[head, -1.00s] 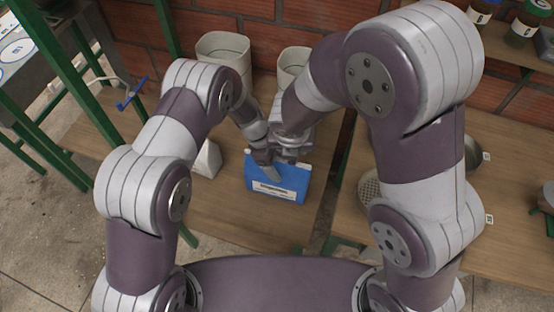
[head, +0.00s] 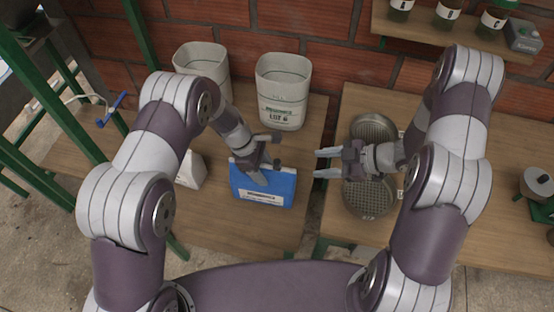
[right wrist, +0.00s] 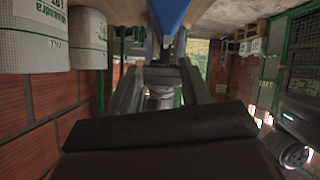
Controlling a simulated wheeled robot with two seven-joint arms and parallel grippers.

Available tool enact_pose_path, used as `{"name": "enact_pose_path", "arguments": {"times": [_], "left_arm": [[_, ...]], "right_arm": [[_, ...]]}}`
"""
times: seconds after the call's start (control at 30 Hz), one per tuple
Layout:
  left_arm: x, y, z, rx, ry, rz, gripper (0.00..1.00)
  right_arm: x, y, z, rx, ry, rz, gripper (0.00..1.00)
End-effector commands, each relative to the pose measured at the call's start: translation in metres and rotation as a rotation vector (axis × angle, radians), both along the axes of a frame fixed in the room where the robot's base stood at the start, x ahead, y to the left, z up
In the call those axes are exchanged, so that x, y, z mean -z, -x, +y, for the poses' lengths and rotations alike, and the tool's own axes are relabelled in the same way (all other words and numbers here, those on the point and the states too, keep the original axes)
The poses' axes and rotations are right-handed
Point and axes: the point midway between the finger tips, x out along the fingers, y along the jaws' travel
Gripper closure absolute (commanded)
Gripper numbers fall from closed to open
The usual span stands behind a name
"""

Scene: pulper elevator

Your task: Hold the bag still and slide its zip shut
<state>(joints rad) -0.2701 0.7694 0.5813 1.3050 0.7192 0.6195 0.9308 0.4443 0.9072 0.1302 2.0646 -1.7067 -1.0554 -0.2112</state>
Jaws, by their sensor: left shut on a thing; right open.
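A blue bag (head: 280,190) with a white label stands upright on the left wooden table in the head view. Part of it also shows at the top of the right wrist view (right wrist: 171,14). My left gripper (head: 258,176) is shut on the bag at its upper left part and covers some of its top edge. The zip is too small to make out. My right gripper (head: 322,163) is open and empty, to the right of the bag and apart from it, with its fingers pointing left toward the bag. Its fingers also show in the right wrist view (right wrist: 162,80).
Two white bins (head: 283,92) (head: 203,62) stand behind the bag against the brick wall. Round perforated sieves (head: 369,198) lie on the right table under my right arm. A white object (head: 192,170) stands left of the bag. A shelf (head: 440,36) holds jars.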

Motion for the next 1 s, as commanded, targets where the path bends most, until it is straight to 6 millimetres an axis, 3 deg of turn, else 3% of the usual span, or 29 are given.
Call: {"name": "enact_pose_path", "arguments": {"times": [0.1, 0.2, 0.7, 1.0], "left_arm": [[0.001, 0.001, 0.001, 0.0, -0.001, 0.003, 0.93], [0.001, 0.001, 0.001, -0.001, -0.001, 0.003, 0.93], [0.002, 0.002, 0.001, 0.001, -0.001, 0.004, 0.94], [0.002, 0.002, 0.001, 0.001, -0.002, 0.005, 0.94]], "right_arm": [[-0.021, 0.004, 0.012, 0.035, -0.155, 0.118, 0.53], [-0.024, 0.002, 0.018, 0.062, -0.194, 0.173, 0.53], [0.017, -0.025, 0.11, 0.068, -0.192, 0.183, 0.53], [0.021, -0.029, 0.12, 0.072, -0.192, 0.18, 0.53]]}}
